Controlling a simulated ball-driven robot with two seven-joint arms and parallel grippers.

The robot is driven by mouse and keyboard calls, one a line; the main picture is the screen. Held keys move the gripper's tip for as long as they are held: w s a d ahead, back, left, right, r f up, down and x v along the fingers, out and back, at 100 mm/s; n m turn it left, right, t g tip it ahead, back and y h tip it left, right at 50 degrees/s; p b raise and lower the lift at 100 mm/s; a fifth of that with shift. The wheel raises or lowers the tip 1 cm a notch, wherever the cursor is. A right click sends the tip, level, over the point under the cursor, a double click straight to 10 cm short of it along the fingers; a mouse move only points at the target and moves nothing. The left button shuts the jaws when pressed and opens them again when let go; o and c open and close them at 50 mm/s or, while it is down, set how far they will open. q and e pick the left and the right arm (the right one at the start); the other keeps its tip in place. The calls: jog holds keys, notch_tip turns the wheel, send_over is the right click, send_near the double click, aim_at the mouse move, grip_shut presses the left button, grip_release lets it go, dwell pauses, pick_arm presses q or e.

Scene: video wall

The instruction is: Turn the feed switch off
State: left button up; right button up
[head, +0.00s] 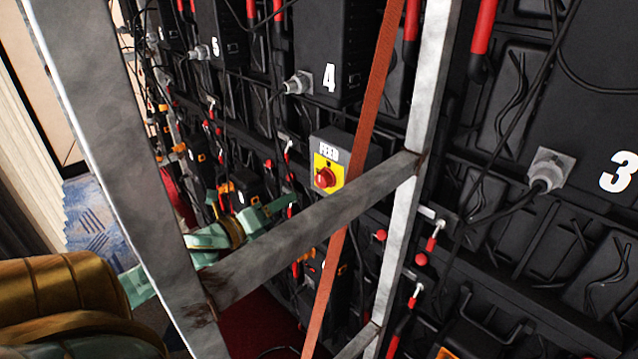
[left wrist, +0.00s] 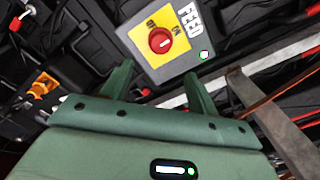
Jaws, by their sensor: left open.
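The feed switch is a grey box marked FEED (head: 346,140) with a yellow plate and a red rotary knob (head: 325,178), mounted on the black back of the video wall. In the left wrist view the knob (left wrist: 160,41) faces me from ahead of the fingers; its exact setting is too small to tell. My green left gripper (head: 283,206) is open and empty, below and left of the switch in the head view. Its two fingers (left wrist: 160,82) point towards the box, apart from the knob. My right gripper is not in view.
A grey metal frame (head: 310,225) stands in front of the wall, its crossbar passing just below the switch. An orange strap (head: 372,100) runs down beside the box. Black cabinets, hanging cables and a grey connector (head: 549,168) fill the right side.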

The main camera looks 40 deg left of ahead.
aim_at(320, 182)
pick_arm(q)
jog(key=w, duration=0.8)
jog(key=w+d, duration=0.1)
jog(key=w, duration=0.3)
jog(key=shift+b, duration=0.3)
jog(key=c, duration=1)
